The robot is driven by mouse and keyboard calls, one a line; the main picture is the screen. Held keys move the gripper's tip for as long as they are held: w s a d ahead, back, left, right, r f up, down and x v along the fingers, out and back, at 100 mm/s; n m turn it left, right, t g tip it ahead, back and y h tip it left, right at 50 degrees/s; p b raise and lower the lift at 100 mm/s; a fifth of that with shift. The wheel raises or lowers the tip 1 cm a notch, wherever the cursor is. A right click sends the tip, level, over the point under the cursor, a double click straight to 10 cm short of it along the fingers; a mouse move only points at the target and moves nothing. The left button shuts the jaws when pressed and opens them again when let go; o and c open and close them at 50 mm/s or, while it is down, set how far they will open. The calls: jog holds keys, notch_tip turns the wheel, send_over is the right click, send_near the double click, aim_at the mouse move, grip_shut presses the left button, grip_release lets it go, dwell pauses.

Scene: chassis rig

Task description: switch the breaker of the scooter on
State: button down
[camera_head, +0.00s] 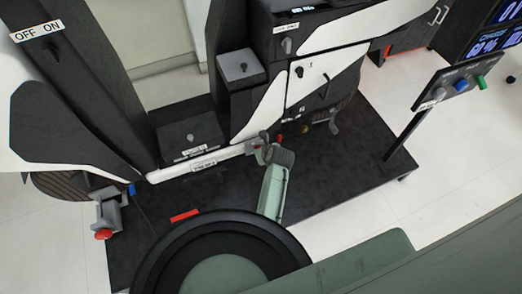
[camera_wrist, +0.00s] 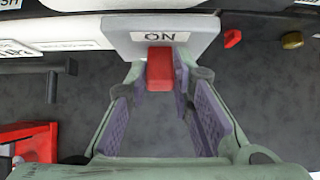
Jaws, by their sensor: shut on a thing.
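The purple finger pads are apart behind the lever. In the head view my gripper (camera_head: 264,149) is at the low edge of the black and white scooter (camera_head: 335,68), at the right end of its white lower rail (camera_head: 215,157). There the gripper largely hides the breaker.
A red knob (camera_wrist: 232,38) and a brass knob (camera_wrist: 292,40) are right of the breaker. A grey handle (camera_wrist: 52,84) and a red part (camera_wrist: 30,140) are at left. A post with buttons (camera_head: 460,84) stands at right on the dark platform (camera_head: 350,160).

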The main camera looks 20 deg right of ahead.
jog(key=c, duration=1.4)
grip_release()
jog(key=shift+w, duration=0.1)
jog(key=v, duration=1.2)
